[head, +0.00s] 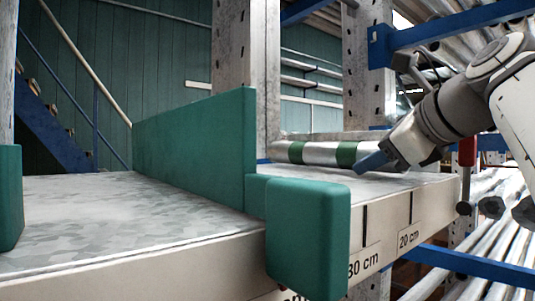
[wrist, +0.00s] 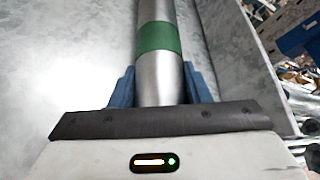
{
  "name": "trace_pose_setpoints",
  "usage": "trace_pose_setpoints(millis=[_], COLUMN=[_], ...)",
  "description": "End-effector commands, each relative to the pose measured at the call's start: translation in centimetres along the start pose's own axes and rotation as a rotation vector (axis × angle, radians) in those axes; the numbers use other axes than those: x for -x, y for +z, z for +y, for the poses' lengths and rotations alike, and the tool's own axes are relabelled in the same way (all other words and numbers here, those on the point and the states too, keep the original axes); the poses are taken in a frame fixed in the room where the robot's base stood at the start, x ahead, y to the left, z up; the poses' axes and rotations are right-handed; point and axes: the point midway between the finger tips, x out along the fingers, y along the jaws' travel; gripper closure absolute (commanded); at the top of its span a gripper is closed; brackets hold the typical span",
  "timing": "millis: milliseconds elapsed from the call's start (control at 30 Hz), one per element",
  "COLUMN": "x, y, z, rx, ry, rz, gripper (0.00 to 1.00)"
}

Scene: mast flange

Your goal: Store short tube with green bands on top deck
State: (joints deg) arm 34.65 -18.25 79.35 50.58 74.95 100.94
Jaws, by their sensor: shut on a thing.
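The short tube (head: 318,153) is silver with green bands. In the head view it lies level, low over the grey deck (head: 398,184), right of the green divider; I cannot tell whether it touches the deck. My gripper (head: 372,163) is at its right end, with blue fingers. In the wrist view my gripper (wrist: 162,88) is shut on the tube (wrist: 155,75), one blue finger on each side. One green band shows there ahead of the fingers, and the tube's far end is out of that view.
A tall green divider (head: 195,140) and a green block (head: 308,238) stand left of the tube. The front edge carries "30 cm" and "20 cm" labels (head: 409,238). A blue beam (head: 455,36) is at upper right. The deck left of the divider is bare.

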Motion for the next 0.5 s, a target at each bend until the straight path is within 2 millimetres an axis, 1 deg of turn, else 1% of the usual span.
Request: trace_pose_setpoints(millis=[33,200,267,367,500], x=[-0.3,-0.4,-0.3,0.4,2.1], y=[-0.6,-0.8,-0.8,-0.9,-0.8], z=[0.3,0.3,0.3,0.2,0.2], rx=[-0.004,-0.004,-0.005,-0.006,-0.004], ry=[0.015,0.017,0.016,0.014,0.008], rz=[0.012,0.015,0.015,0.015,0.014], gripper=[0.55,0.41,0.37,0.34,0.32])
